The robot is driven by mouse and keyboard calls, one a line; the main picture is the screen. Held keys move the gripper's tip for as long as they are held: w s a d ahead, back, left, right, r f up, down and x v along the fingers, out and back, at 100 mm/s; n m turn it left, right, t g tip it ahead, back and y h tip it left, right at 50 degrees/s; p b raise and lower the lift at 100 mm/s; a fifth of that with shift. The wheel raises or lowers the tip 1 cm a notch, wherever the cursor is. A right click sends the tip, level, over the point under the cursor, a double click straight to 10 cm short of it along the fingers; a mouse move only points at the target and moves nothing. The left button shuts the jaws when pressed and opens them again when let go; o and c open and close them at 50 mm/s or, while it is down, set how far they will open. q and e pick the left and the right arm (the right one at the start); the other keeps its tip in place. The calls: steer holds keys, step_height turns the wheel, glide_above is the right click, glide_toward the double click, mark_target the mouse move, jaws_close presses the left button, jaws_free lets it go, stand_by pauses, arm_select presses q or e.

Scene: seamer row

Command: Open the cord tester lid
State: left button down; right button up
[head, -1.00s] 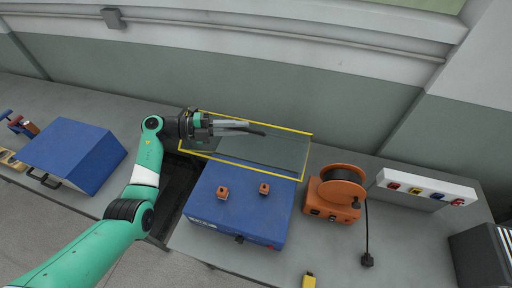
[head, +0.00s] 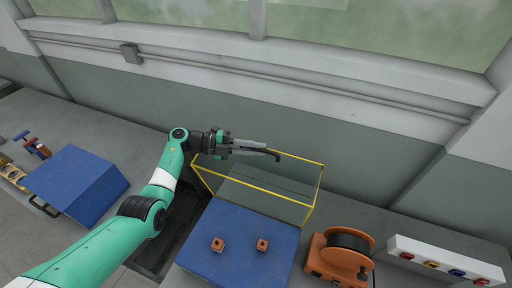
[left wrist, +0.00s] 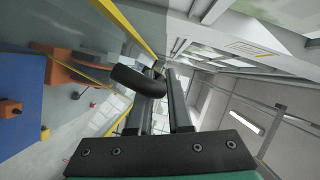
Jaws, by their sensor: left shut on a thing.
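The cord tester is a blue box (head: 240,240) on the bench, with two orange sockets on its top. Its clear lid with yellow edging (head: 316,190) is raised and stands over the box's back part. The lid's yellow edge also shows in the left wrist view (left wrist: 112,17). My left gripper (head: 264,147) is at the lid's upper edge, behind the box. It is shut on the lid's black handle (head: 270,155); in the left wrist view the dark curved handle (left wrist: 138,80) lies at the fingers. My right gripper is not in view.
An orange cord reel (head: 342,258) stands right of the box. A white socket strip (head: 445,262) is further right. A blue sloped case (head: 75,183) sits on the left. The wall with a rail (head: 300,92) runs close behind the bench.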

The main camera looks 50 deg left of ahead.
arm_select(q)
steer(key=c, duration=1.1)
jaws_free()
steer(key=b+v, duration=0.1)
steer(key=v, duration=1)
steer(key=shift+s+a, duration=0.15)
steer(key=shift+s, duration=0.15)
